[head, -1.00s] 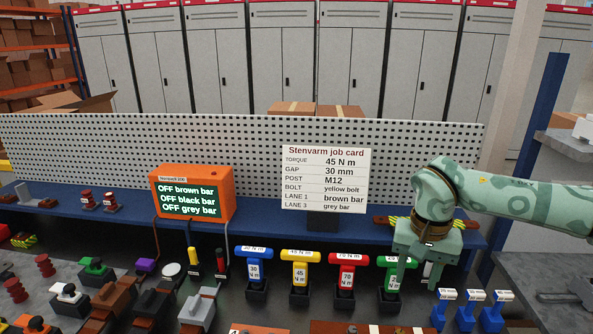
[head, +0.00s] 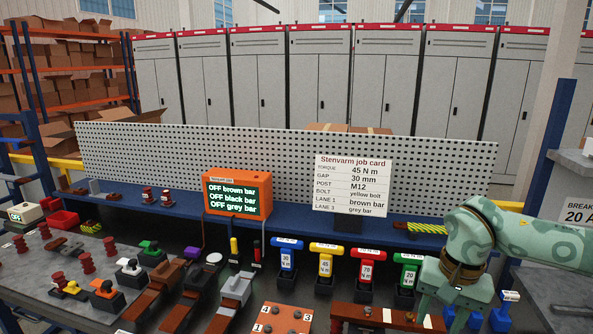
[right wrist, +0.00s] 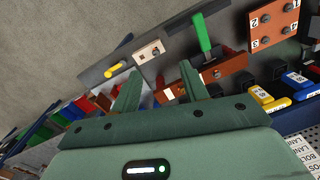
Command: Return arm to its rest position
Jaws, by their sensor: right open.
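My right arm, pale green with darker swirls, comes in from the right in the head view. Its gripper (head: 447,312) points downward, just right of the green-handled torque tool (head: 408,262), and hides part of the blue tools behind it. In the right wrist view the two fingers of the gripper (right wrist: 158,78) stand apart, with nothing held between them. Beyond them are a brown bar block (right wrist: 227,72) and a small pale block (right wrist: 150,52). My left gripper is not in view.
Blue (head: 286,254), yellow (head: 325,260) and red (head: 367,268) torque tools stand in a row left of the arm. Behind are an orange display (head: 237,192) and a job card (head: 352,185) before a perforated panel (head: 140,150). A blue post (head: 545,150) stands at right.

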